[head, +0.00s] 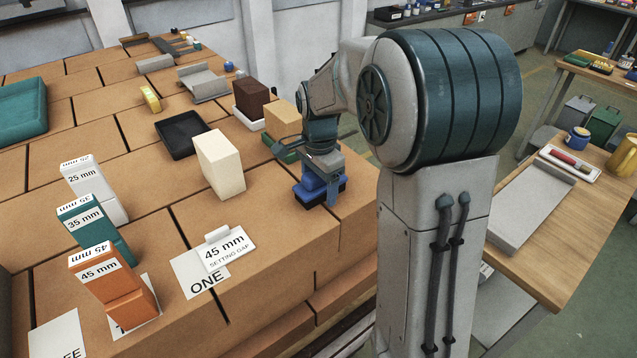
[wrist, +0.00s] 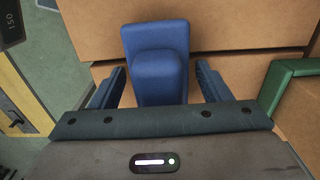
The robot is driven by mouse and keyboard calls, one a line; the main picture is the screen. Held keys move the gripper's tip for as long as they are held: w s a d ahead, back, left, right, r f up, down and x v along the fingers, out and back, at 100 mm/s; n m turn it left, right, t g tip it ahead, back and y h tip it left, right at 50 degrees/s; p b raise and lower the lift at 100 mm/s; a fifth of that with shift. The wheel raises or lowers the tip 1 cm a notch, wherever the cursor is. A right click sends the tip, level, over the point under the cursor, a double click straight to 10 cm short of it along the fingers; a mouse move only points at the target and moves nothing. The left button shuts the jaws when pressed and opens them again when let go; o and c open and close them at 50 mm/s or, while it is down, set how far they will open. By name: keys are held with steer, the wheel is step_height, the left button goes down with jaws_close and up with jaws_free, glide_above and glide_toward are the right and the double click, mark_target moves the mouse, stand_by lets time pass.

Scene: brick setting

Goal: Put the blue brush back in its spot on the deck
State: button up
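The blue brush (head: 311,182), with a dark underside, is at the right edge of the brick deck (head: 280,255), beside a black and a green tray. My gripper (head: 320,170) is right above it, partly hiding it. In the wrist view the brush (wrist: 158,65) shows as a blue block with a raised blue handle. My gripper (wrist: 160,85) has one finger on each side of the handle, with a visible gap on both sides, so it is open. Whether the brush rests on the deck is hard to tell. A marked spot for it is not visible.
A cream block (head: 219,165), a black tray (head: 183,135), a brown block (head: 250,98) and a green tray (head: 283,148) stand nearby. A 45 mm card (head: 229,247) and labelled gauge blocks are at front left. A wooden bench (head: 560,270) with a grey tray (head: 530,205) is to the right.

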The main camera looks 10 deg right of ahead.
step_height(320, 180, up, 11)
steer(key=shift+r+b, duration=0.1)
steer(key=shift+b, duration=0.25)
steer(key=shift+s+r, duration=0.1)
steer(key=shift+r, duration=0.45)
steer(key=s+f+n+t, duration=0.1)
steer(key=s+f+n, duration=0.2)
steer(key=s+n, duration=0.4)
steer(key=s+f+n+t, duration=0.2)
steer(key=s+f+n, duration=0.2)
steer(key=s, duration=1)
steer(key=n, duration=0.2)
steer(key=shift+n+t, duration=0.3)
steer(key=shift+n, duration=0.1)
steer(key=shift+w, duration=0.1)
